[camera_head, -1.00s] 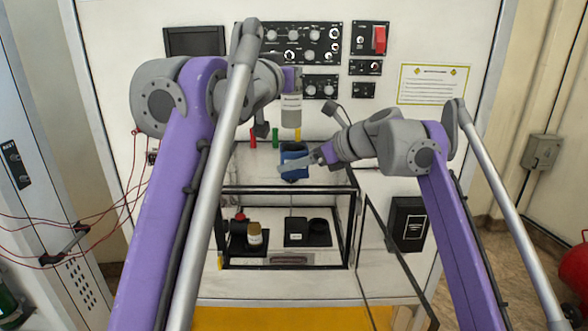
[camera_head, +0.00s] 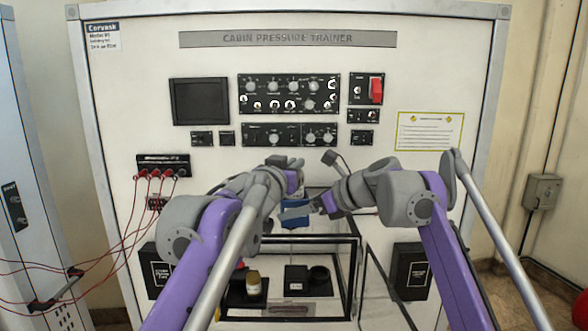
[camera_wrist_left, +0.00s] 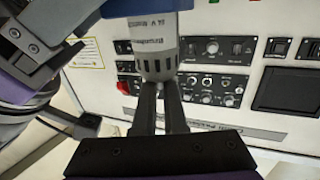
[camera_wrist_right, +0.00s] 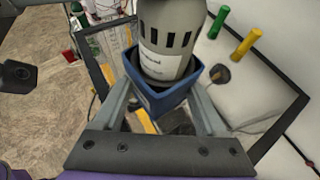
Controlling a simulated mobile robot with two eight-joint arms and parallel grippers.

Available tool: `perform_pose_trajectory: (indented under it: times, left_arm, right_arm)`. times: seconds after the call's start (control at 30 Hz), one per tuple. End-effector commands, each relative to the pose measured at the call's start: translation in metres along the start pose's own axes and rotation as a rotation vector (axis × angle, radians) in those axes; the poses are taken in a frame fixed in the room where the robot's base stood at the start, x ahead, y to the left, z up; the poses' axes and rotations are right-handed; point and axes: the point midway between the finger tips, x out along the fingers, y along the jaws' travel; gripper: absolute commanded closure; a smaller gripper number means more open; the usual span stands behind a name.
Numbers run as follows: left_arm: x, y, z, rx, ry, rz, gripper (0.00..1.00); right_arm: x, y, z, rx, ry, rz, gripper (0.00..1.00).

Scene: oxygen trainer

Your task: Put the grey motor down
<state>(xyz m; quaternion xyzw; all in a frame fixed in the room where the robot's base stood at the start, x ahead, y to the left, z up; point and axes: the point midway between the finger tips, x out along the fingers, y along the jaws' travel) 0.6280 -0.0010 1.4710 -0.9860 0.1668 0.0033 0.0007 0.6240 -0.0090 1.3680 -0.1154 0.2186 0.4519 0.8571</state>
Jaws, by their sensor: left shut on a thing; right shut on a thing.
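The grey motor (camera_wrist_left: 156,45), a cylinder with vent slots and a label, is at the fingertips of my left gripper (camera_wrist_left: 160,88), which is shut on its slotted end. In the head view my left gripper (camera_head: 295,180) is above the right one, and the motor is mostly hidden. My right gripper (camera_wrist_right: 160,92) is shut on a square blue holder (camera_wrist_right: 152,99), which also shows in the head view (camera_head: 293,222). In the right wrist view the motor (camera_wrist_right: 168,38) stands upright at the holder's opening. Its lower end is hidden by the holder's wall; I cannot tell how deep it sits.
A black-framed clear case (camera_head: 357,262) stands below my grippers, with a jar (camera_head: 253,283) and black blocks inside. A green peg (camera_wrist_right: 218,22) and a yellow peg (camera_wrist_right: 247,44) stand nearby. The trainer panel (camera_head: 450,90) is behind.

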Motion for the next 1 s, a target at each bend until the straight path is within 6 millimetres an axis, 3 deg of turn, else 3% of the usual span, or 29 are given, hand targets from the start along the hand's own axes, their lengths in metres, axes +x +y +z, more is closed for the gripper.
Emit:
perform_pose_trajectory:
  times: [0.47, 0.5, 0.63, 1.0]
  left_arm:
    - [-0.0001, 0.0001, 0.0113, 0.000, 0.001, 0.001, 1.00]
    - [0.0003, 0.0000, 0.0117, 0.000, 0.000, 0.000, 0.86]
    - [0.0003, 0.0000, 0.0115, 0.000, 0.000, 0.000, 0.62]
    - [-0.0001, 0.0001, 0.0077, 0.000, 0.000, 0.000, 0.61]
  right_arm:
    - [0.0005, -0.0001, -0.0011, -0.001, 0.003, 0.001, 0.57]
    - [0.0005, -0.0001, -0.0011, -0.001, 0.003, 0.001, 0.57]
    - [0.0005, 0.0000, -0.0011, -0.001, 0.003, 0.001, 0.57]
    - [0.0005, 0.0000, -0.0010, -0.001, 0.002, 0.001, 0.58]
